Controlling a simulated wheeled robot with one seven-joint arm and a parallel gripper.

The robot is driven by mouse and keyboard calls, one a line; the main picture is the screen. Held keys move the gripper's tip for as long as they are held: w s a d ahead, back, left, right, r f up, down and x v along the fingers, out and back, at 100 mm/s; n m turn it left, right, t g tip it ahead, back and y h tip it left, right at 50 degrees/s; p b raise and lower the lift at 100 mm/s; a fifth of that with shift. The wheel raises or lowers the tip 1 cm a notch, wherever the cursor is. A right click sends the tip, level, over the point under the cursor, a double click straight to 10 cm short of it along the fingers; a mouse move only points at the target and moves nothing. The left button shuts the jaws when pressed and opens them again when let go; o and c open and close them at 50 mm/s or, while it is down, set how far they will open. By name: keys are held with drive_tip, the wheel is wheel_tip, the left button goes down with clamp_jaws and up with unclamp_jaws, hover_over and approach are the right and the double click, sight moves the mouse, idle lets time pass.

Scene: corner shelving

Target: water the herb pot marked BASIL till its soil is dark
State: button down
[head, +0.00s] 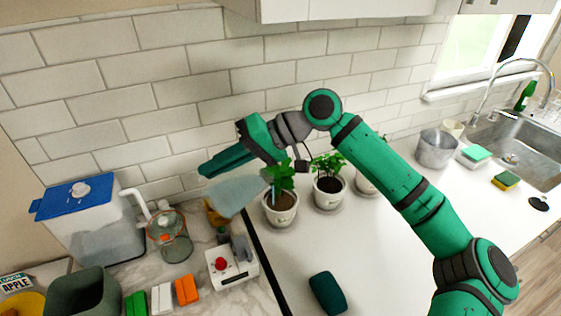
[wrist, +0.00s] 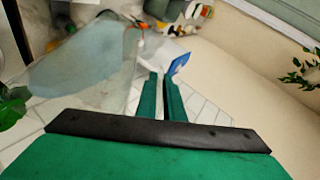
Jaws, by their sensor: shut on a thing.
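My gripper (head: 208,170) is shut on a clear jug with bluish water (head: 238,194), held tilted beside the left herb pot (head: 281,214). In the wrist view, the jug (wrist: 88,62) is left of my nearly closed fingers (wrist: 162,78). A thin blue streak, apparently water, runs down in front of the left plant toward its brown soil. A third pot (head: 366,184) is mostly hidden behind my arm. The pot markings are too small to read, so I cannot tell which is BASIL.
A blue-lidded clear container (head: 90,222), a glass jar (head: 171,238) and a white device with a red knob (head: 232,266) stand at left. A dark green object (head: 327,293) lies in front of the pots. A metal bucket (head: 436,149) and sink (head: 525,150) are right.

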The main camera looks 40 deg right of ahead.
sight(206, 198)
drive_tip(key=shift+d+r+b, duration=0.1)
drive_tip(key=shift+r+b, duration=0.05)
drive_tip(key=shift+b, duration=0.35)
drive_tip(key=a+f+h, duration=0.1)
drive_tip(key=f, duration=0.1)
drive_tip(key=a+f+h+p, duration=0.1)
drive_tip(key=f, duration=0.1)
drive_tip(key=a+f+n+h, duration=0.1)
drive_tip(key=f+h, duration=0.1)
drive_tip(key=shift+w+a+f+g, duration=0.1)
drive_tip(key=shift+a+f+g, duration=0.05)
drive_tip(key=shift+a+g, duration=0.25)
drive_tip(key=shift+a+f+n+h+p, duration=0.6)
drive_tip(key=shift+a+f+h+p, duration=2.05)
drive_tip(key=shift+h+p, duration=0.65)
drive_tip(key=shift+g, duration=0.4)
drive_tip(key=shift+w+r, duration=0.2)
drive_tip(key=shift+r, duration=2.7)
